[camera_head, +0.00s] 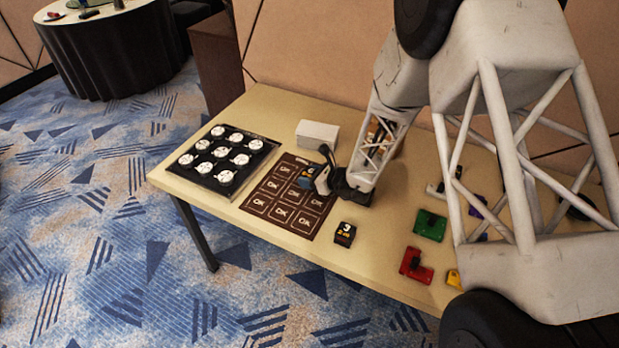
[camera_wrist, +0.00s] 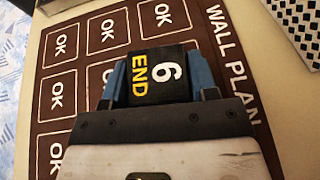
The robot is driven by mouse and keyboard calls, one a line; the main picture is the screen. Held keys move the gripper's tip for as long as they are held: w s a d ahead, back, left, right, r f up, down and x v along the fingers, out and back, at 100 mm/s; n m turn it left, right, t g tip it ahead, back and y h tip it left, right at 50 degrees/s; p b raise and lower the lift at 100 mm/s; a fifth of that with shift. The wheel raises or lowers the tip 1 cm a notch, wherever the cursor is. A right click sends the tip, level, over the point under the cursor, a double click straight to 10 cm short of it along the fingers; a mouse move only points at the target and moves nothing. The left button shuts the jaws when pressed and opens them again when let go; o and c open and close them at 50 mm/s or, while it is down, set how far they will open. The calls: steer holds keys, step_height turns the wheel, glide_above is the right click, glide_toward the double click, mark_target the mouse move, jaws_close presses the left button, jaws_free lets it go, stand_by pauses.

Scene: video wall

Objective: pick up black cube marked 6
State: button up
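The black cube marked 6 (camera_wrist: 160,78), with a white 6 and yellow END on its face, sits between the blue fingers of my gripper (camera_wrist: 158,82) in the wrist view. No gap shows on either side of it, and the gripper looks shut on it. In the head view my gripper (camera_head: 307,178) is over the upper right part of the brown wall plan mat (camera_head: 268,208). The cube is mostly hidden there by the fingers. I cannot tell whether it touches the mat.
Another black cube, marked 3 (camera_head: 345,234), stands right of the mat. A black tray (camera_head: 200,177) with several white discs is at left, and a white box (camera_head: 317,134) is behind. Green (camera_head: 430,225) and red (camera_head: 415,266) blocks lie at right on the table (camera_head: 375,262).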

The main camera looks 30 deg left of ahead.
mark_target(310, 172)
steer(key=c, duration=0.5)
steer(key=shift+o, duration=0.2)
steer(key=shift+r, duration=0.1)
steer(key=shift+r, duration=4.9)
